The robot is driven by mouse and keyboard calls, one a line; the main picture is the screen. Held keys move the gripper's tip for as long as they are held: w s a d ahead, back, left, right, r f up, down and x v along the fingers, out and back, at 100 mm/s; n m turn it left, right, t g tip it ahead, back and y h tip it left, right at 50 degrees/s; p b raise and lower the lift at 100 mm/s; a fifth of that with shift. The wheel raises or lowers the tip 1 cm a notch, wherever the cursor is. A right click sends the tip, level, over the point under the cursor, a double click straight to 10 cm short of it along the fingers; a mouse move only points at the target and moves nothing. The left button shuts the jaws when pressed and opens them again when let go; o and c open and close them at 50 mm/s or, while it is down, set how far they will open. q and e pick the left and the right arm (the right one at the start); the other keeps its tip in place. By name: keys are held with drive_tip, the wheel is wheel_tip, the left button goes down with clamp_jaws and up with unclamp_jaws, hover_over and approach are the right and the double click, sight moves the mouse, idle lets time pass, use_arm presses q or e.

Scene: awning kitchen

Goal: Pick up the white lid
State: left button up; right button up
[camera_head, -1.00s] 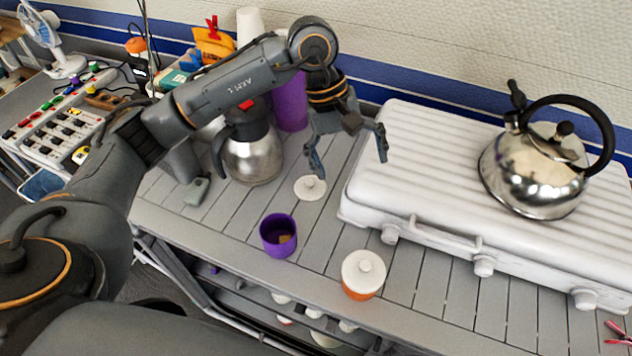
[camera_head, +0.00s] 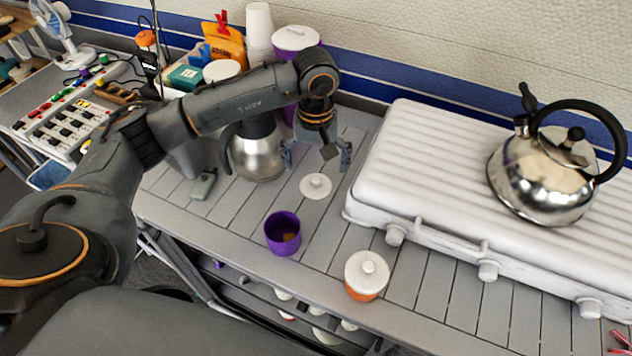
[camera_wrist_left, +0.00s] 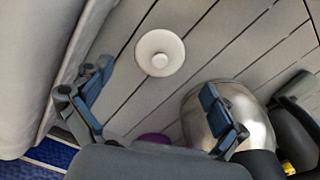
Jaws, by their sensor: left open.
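A white lid (camera_head: 316,187) with a round knob lies flat on the grey slatted table, left of the white stove case. Another white lid (camera_head: 367,271) sits on an orange container (camera_head: 361,293) near the table's front edge. My left gripper (camera_head: 318,162) is open and empty, above the table just behind the loose lid. In the left wrist view the loose lid (camera_wrist_left: 160,53) lies beyond and between the open fingers (camera_wrist_left: 155,113), apart from them. My right gripper does not show.
A purple cup (camera_head: 283,233) stands in front of the loose lid. A steel pot (camera_head: 257,155) stands close left of the gripper; it also shows in the left wrist view (camera_wrist_left: 250,108). The white stove case (camera_head: 420,175) bears a kettle (camera_head: 543,180).

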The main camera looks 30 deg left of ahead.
sight(315, 179)
use_arm(q)
wheel_tip(315, 179, down, 4)
drive_tip(key=shift+f+p, duration=0.2)
drive_tip(key=shift+p, duration=0.3)
clamp_jaws()
